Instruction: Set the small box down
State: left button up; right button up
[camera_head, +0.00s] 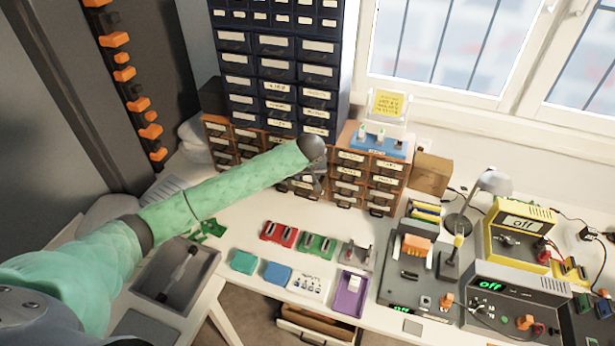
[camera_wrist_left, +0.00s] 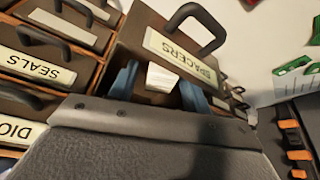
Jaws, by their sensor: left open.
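My left gripper (camera_head: 312,182) is in front of the wooden drawer cabinet (camera_head: 352,158), partly hidden behind my arm's end. In the left wrist view its two blue fingers (camera_wrist_left: 158,88) are spread apart. A small white block (camera_wrist_left: 162,77) shows between them; I cannot tell whether it touches either finger. Behind it is a drawer front labelled SPACERS (camera_wrist_left: 182,55) with a dark handle. A brown cardboard box (camera_head: 431,174) stands on the worktop right of the cabinet. I cannot tell which of these is the small box. My right gripper is not in view.
A tall dark drawer tower (camera_head: 279,75) rises behind. On the white worktop are red (camera_head: 279,233) and green (camera_head: 317,246) holders, a purple tray (camera_head: 350,296), a grey tray (camera_head: 176,277), and yellow (camera_head: 520,228) and grey instruments.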

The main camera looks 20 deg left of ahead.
pick_arm(q)
jog(key=shift+s+d+r, duration=0.1)
jog(key=shift+r, duration=0.25)
jog(key=b+v, duration=0.4)
jog(key=v, duration=0.6)
jog(key=shift+s+r, duration=0.1)
jog(key=shift+r, duration=0.2)
jog(key=shift+s+r, duration=0.1)
jog(key=shift+r, duration=0.25)
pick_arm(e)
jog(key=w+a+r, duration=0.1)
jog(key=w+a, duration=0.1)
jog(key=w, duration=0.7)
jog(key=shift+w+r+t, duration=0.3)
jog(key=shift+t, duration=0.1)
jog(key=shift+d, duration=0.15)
